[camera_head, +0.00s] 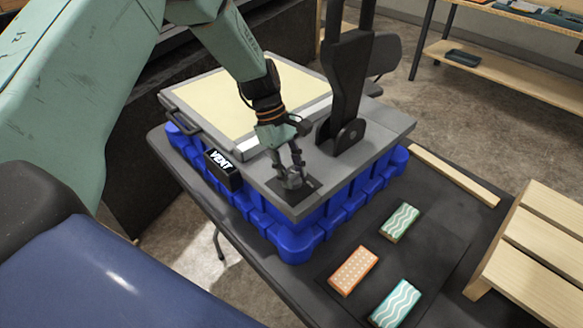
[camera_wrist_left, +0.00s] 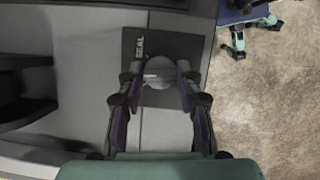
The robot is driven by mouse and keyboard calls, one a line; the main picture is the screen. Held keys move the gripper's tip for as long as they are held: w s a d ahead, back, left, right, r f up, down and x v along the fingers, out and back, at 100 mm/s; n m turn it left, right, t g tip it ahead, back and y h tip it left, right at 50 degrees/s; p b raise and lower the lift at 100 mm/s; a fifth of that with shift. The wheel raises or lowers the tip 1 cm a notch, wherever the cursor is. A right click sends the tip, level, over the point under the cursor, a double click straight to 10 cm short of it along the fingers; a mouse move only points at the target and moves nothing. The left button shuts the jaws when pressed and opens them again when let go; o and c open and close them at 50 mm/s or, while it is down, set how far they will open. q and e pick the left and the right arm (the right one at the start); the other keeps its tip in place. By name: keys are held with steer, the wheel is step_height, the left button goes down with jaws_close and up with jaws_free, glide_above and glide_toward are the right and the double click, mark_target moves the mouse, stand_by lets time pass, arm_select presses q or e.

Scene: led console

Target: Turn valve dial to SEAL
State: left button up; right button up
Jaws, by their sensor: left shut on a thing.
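My left gripper (camera_head: 289,168) reaches down from above and is shut on the dial. In the left wrist view its fingers (camera_wrist_left: 160,84) sit on both sides of the knob. The dial's exact pointing direction cannot be told. My right gripper is not in view.
A large black lever (camera_head: 348,85) stands on the console close beside my left gripper. A black VENT sign (camera_head: 222,170) is on the console's near left side. The console rests on a blue base (camera_head: 300,245). Patterned blocks (camera_head: 352,270) lie on the dark table.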

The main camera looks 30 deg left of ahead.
arm_select(q)
steer(key=m, duration=0.1)
steer(key=m+g, duration=0.1)
steer(key=m, duration=0.2)
steer(key=shift+w+r+m+g+y, duration=0.1)
steer(key=shift+w+m+g+y, duration=0.2)
steer(key=shift+m+y, duration=0.1)
steer(key=m, duration=0.2)
steer(key=m+g+y, duration=0.1)
steer(key=m, duration=0.2)
steer(key=shift+d+y, duration=0.15)
steer(key=shift+y, duration=0.15)
steer(key=shift+m, duration=0.4)
steer(key=o, duration=1.1)
steer(key=shift+s, duration=0.1)
steer(key=shift+o, duration=0.2)
steer(key=v, duration=1.2)
steer(key=shift+w, duration=0.25)
steer(key=shift+s+g, duration=0.1)
steer(key=shift+g, duration=0.2)
